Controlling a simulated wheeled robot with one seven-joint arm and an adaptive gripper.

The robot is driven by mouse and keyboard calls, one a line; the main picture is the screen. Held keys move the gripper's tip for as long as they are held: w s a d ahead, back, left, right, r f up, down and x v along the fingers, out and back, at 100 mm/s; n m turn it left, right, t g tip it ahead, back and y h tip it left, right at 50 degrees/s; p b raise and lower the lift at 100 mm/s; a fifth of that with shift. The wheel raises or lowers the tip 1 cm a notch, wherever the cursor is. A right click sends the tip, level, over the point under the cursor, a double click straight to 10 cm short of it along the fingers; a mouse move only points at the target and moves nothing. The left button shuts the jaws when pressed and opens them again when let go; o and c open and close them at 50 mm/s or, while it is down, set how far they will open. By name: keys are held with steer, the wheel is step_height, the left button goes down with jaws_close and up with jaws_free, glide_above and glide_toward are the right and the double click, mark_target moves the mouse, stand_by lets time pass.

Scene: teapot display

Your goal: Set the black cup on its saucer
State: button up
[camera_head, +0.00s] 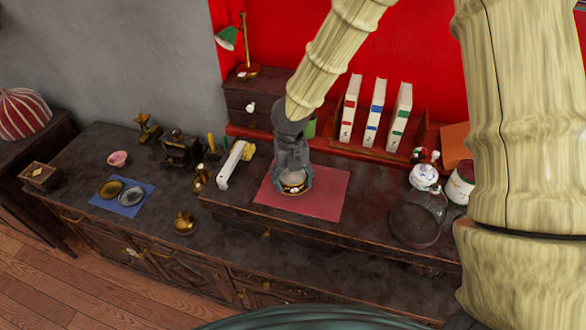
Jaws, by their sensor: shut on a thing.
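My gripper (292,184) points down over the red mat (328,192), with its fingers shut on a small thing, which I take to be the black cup. The fingers hide most of it, and its colour is hard to make out. A gold-rimmed round piece with a pale middle (293,188) shows at the fingertips. I cannot tell whether it is the cup's rim or a saucer under it, nor whether the cup touches the mat. Two small dishes, one brownish-gold (111,188) and one dark grey (131,196), lie on the blue mat (122,208) at the left.
A brass pot (185,223) and a pink cup (118,158) are further left. Books (375,112) stand behind. A glass jar (418,220) and lidded pots (424,177) are at the right.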

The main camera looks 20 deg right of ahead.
mark_target(293, 174)
steer(key=w, duration=0.1)
steer(key=w+d+p, duration=0.1)
steer(key=w, duration=0.1)
steer(key=w+d, duration=0.1)
steer(key=w, duration=0.1)
steer(key=shift+f+p, duration=0.3)
steer(key=shift+p, duration=0.05)
steer(key=shift+f+p, duration=0.9)
steer(key=shift+f, duration=0.8)
steer(key=shift+a+f, duration=0.1)
steer(key=shift+f, duration=0.1)
steer(key=o, duration=1.1)
steer(key=shift+w+r, duration=0.1)
steer(key=shift+r, duration=0.15)
step_height(293, 174, up, 12)
steer(key=b, duration=0.4)
steer(key=shift+a, duration=0.1)
